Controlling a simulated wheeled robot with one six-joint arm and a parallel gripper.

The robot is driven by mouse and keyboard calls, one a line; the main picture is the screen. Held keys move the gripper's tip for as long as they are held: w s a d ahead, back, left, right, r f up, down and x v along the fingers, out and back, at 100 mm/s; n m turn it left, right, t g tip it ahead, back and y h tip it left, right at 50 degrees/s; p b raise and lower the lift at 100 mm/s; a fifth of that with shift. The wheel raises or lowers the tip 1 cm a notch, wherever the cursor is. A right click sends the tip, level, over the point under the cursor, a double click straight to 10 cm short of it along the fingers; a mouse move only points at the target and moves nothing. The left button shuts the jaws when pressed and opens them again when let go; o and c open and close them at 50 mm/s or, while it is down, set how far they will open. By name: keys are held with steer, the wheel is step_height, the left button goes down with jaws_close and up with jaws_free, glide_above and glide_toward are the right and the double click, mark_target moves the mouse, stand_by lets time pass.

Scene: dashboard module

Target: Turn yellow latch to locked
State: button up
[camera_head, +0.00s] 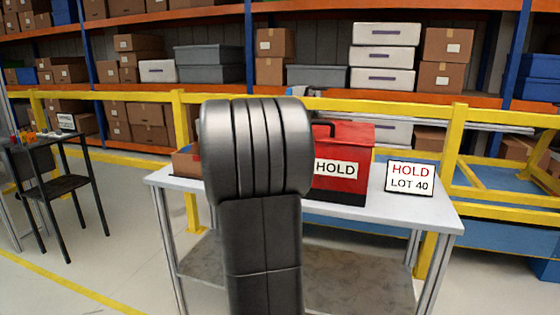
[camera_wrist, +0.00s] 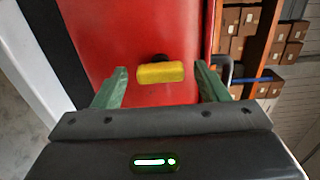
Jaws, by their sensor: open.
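The yellow latch (camera_wrist: 161,72) is a short bar on a dark round pivot, set on the face of a red box (camera_wrist: 120,30) in the wrist view. In that view its long side lies across the picture. My gripper (camera_wrist: 159,84) is open, with one green finger on each side of the latch and a gap on both sides. It holds nothing. In the head view the red box (camera_head: 349,155) stands on a white table and bears a HOLD label. My own arm covers its left part there, and the latch and gripper are hidden.
The white table (camera_head: 420,213) also bears a HOLD LOT 40 sign (camera_head: 409,178) right of the box. A cardboard box (camera_head: 185,162) is partly hidden at the left. A yellow railing (camera_head: 452,150) and loaded shelves stand behind. A dark side table (camera_head: 55,185) is at far left.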

steer(key=p+v, duration=0.1)
steer(key=v, duration=1.2)
steer(key=shift+s, duration=0.2)
steer(key=x, duration=1.3)
steer(key=shift+w+b, duration=0.4)
steer(key=shift+b, duration=0.05)
